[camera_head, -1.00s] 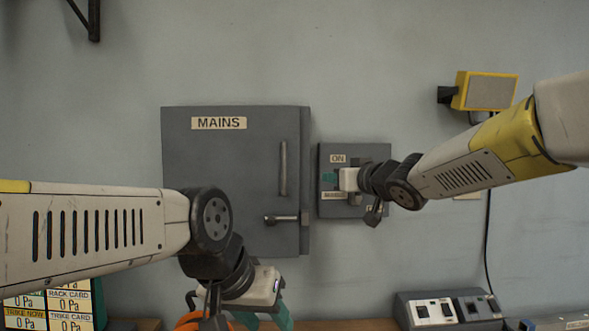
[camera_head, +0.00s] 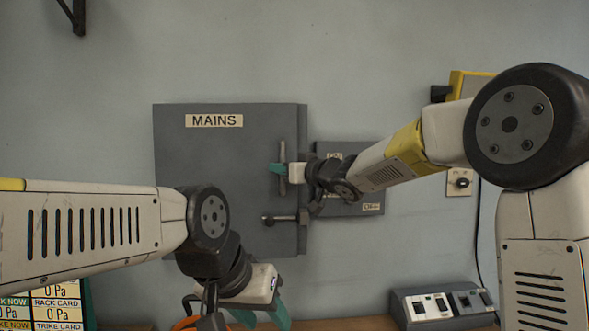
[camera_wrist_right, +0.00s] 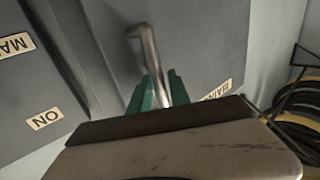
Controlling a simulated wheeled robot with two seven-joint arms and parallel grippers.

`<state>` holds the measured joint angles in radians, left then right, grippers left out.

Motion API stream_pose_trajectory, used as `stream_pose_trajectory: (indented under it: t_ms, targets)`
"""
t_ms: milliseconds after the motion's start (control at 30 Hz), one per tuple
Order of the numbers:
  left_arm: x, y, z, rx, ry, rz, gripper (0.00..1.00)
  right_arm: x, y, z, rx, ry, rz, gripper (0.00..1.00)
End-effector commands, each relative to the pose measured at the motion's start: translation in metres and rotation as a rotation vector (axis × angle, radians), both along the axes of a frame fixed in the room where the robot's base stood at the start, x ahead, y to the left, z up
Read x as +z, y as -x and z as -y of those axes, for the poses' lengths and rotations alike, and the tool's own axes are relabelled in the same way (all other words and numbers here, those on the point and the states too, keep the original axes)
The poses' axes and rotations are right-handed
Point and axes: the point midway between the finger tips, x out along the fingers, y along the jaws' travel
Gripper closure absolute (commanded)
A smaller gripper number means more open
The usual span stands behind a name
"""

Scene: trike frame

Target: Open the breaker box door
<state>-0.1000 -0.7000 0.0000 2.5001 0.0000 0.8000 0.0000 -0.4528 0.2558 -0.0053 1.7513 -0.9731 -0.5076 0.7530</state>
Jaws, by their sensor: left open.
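The grey breaker box (camera_head: 215,160) with a MAINS label hangs on the wall, its door shut. A vertical bar handle (camera_head: 283,150) is near the door's right edge. A short horizontal lever (camera_head: 272,220) is below it. My right gripper (camera_head: 278,168) is at the bar handle, its teal fingertips over the bar's lower half. In the right wrist view, a bent metal bar (camera_wrist_right: 146,50) runs down between the teal fingers of my right gripper (camera_wrist_right: 158,90); whether they grip it is unclear. My left gripper (camera_head: 264,314) is open and empty, low in front of the box.
A smaller grey switch panel (camera_head: 345,209) is right of the box, partly hidden by my right arm. A grey console (camera_head: 440,302) stands at lower right. A yellow-framed lamp (camera_head: 466,84) is on the wall.

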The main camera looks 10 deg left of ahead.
Motion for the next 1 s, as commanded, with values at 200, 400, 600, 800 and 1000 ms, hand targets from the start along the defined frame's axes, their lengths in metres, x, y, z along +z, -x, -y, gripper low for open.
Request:
stream_pose_trajectory:
  t_ms: [200,400,600,800,1000]
  targets:
    - [0.0,0.0,0.0,0.0,0.0,0.0,0.54,0.0002,-0.0002,0.0003,-0.001,0.0,0.0,0.81]
    - [0.0,0.0,0.0,0.0,0.0,0.0,0.54,0.0002,-0.0002,0.0006,-0.001,0.0,0.0,1.0]
    - [0.0,0.0,0.0,0.0,0.0,0.0,0.54,0.0002,-0.0002,0.0007,-0.001,0.0,0.0,1.0]
    - [0.0,0.0,0.0,0.0,0.0,0.0,0.54,0.0002,-0.0002,0.0008,-0.002,0.0,0.0,1.0]
    - [0.0,0.0,0.0,0.0,0.0,0.0,0.54,0.0003,-0.0003,0.0009,-0.002,0.0,0.0,1.0]
